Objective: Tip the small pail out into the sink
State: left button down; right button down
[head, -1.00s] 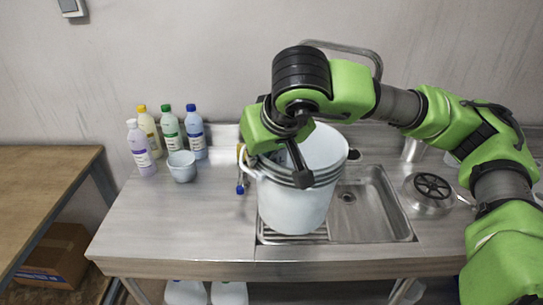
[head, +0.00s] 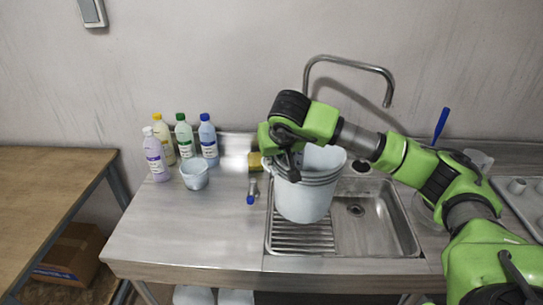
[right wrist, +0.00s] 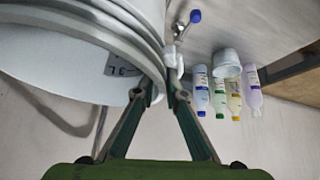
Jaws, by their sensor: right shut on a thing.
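A white pail (head: 305,200) hangs roughly upright over the sink (head: 375,225), at its ribbed left part. My right gripper (head: 291,174) is shut on the pail's rim at its left side. The right wrist view shows the fingers closed at the rim beside a white handle lug, with the pail (right wrist: 65,60) filling the upper left and a printed marking on its inner wall. What the pail holds cannot be seen. It hides part of the sink. My left gripper is not in view.
A small pale-blue tub (head: 194,175) and several detergent bottles (head: 207,140) stand at the counter's back left. A yellow sponge (head: 255,161) and a blue-ended tool (head: 251,194) lie left of the pail. A tall tap (head: 388,92) arches behind it. The front-left counter is clear.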

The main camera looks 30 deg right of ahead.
aim_at(276, 171)
jog(key=shift+f+b, duration=1.7)
jog(key=shift+f, duration=1.45)
jog(key=c, duration=2)
grip_release()
jog(key=shift+s, duration=0.1)
